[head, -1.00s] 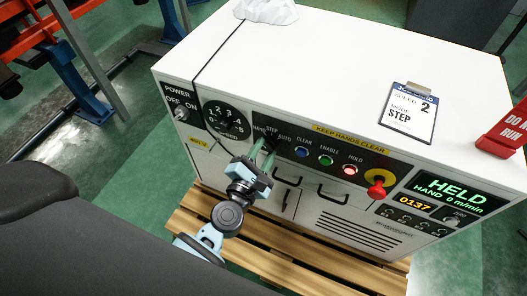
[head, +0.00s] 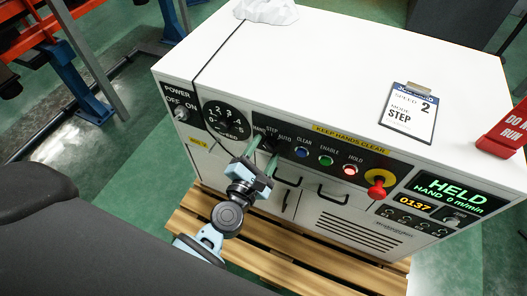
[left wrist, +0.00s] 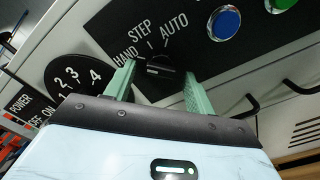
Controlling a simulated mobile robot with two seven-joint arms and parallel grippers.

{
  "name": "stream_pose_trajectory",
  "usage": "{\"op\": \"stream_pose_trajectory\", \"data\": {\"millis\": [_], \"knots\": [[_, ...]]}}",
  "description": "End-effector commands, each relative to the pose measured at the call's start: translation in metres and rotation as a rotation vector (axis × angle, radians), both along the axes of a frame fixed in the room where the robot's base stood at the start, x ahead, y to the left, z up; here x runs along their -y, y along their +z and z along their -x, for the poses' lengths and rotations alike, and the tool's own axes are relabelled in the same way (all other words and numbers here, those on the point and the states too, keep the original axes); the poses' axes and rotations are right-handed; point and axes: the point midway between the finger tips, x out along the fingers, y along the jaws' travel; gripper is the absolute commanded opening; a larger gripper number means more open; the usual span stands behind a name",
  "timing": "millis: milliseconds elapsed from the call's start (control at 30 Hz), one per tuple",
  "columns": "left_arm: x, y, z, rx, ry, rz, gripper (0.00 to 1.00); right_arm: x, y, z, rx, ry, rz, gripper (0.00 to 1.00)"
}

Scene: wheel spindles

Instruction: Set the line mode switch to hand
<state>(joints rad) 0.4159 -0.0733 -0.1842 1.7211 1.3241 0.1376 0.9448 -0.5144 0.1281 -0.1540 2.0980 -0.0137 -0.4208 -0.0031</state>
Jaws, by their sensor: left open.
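The line mode switch (left wrist: 158,65) is a small black knob on the dark panel, with HAND, STEP and AUTO printed around it. In the head view, the knob is mostly hidden behind my left gripper (head: 263,154), below its labels. My left gripper (left wrist: 160,78) is open, with one pale green finger on each side of the knob and gaps between. Its pointer direction is hard to make out. The display (head: 449,192) reads HELD, HAND, 0 m/min. My right gripper is in neither view.
A speed dial (head: 226,120) and a power switch (head: 180,113) are left of it. CLEAR (head: 302,152), ENABLE (head: 326,160) and HOLD (head: 350,170) buttons and a red mushroom button (head: 376,187) are right. A card (head: 409,113) on top reads speed 2, mode STEP.

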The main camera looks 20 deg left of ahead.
Motion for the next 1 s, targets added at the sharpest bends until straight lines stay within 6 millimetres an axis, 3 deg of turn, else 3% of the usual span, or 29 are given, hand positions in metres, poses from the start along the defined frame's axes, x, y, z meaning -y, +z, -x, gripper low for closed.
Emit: {"op": "stream_pose_trajectory", "data": {"millis": [167, 600, 1000], "knots": [[-0.001, -0.001, 0.011, -0.003, 0.0, -0.001, 0.54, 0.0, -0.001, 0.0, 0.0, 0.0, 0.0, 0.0], [-0.002, -0.001, 0.072, -0.002, -0.001, -0.001, 0.54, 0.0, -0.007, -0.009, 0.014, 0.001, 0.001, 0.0], [-0.003, 0.0, 0.078, 0.0, 0.0, 0.0, 0.54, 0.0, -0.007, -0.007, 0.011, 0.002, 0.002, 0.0]]}}
